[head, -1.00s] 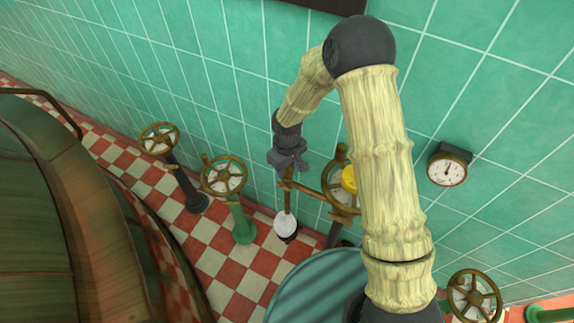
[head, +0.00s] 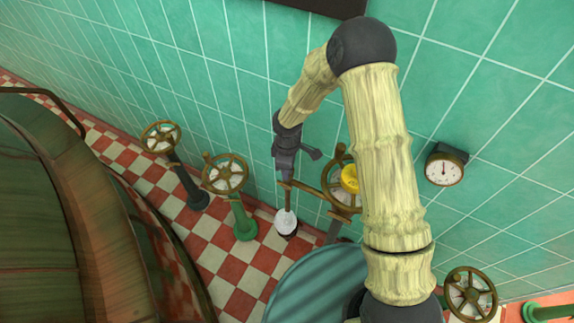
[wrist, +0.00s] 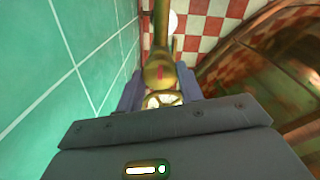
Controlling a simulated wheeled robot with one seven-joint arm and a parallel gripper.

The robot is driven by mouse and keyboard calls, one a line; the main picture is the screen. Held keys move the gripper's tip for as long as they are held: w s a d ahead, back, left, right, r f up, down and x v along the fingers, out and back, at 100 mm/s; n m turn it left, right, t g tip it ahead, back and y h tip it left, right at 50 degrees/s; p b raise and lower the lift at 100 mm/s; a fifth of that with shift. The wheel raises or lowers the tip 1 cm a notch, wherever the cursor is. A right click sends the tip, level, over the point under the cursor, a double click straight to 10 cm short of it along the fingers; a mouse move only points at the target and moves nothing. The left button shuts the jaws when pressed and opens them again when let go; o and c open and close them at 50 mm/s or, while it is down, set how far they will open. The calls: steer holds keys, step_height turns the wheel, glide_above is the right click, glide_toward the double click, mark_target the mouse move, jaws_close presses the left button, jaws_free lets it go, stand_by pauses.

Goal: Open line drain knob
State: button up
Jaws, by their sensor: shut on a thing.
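The line drain knob (wrist: 162,100) looks to be the small brass spoked wheel with pale gaps in the wrist view. It sits between my fingers, its near part hidden by the gripper body. Just beyond it is a rounded brass valve body (wrist: 160,73) with a red mark. My gripper (wrist: 160,92) is shut on the knob, one finger on each side. In the head view my gripper (head: 286,174) points down onto the top of a thin upright brass pipe (head: 288,200) by the green wall; the knob itself is hidden there.
A brass side pipe (head: 311,190) runs right to a large handwheel with a yellow hub (head: 350,179), partly behind my arm. Two handwheels on stands (head: 161,137) (head: 225,174) are left. A gauge (head: 444,169) is on the wall. A large copper vessel (head: 40,210) fills the left.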

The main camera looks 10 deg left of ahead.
stand_by(0.3)
steer(key=o, duration=1)
steer(key=shift+r, duration=0.1)
step_height(320, 180, up, 17)
steer(key=shift+r, duration=0.15)
steer(key=s+d+r+m+t, duration=0.1)
steer(key=s+d+r+m, duration=0.1)
steer(key=d+m, duration=0.3)
steer(key=s+d+r+m+p, duration=0.1)
steer(key=s+d+m, duration=0.4)
steer(key=d, duration=0.5)
steer(key=s+d+r+m+t, duration=0.1)
steer(key=s+d+r+m, duration=0.2)
steer(key=d+m, duration=0.4)
steer(key=shift+s+d+r+t+p, duration=0.15)
steer(key=shift+s+d+t+p, duration=0.2)
steer(key=shift+s, duration=0.4)
